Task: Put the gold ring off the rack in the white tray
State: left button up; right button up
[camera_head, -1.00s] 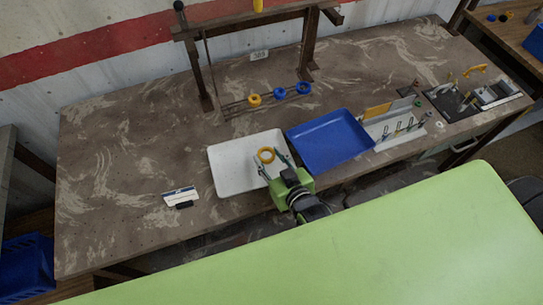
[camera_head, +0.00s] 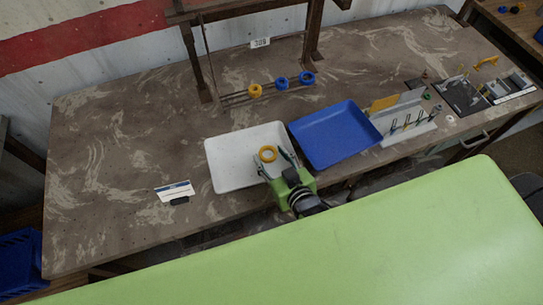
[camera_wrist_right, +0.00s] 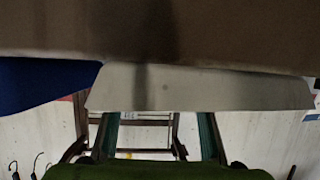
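The tray's side (camera_wrist_right: 200,88) shows there, but no ring. The rack's rods (camera_head: 235,98) hold a yellow ring (camera_head: 255,91) and two blue rings (camera_head: 307,78). My left gripper is not in view.
A blue tray (camera_head: 335,135) adjoins the white one on the right. Beyond it are a white holder with small tools (camera_head: 408,125) and a dark panel (camera_head: 463,97). The left of the table is clear.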

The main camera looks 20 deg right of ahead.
dwell(0.3)
jog(key=shift+r, duration=0.25)
jog(key=b+v, duration=0.1)
jog(key=v, duration=0.9)
jog(key=shift+s+b, duration=0.35)
jog(key=shift+s, duration=0.05)
jog(key=shift+s+d+r, duration=0.15)
jog(key=shift+s+r, duration=0.2)
jog(key=shift+s, duration=0.15)
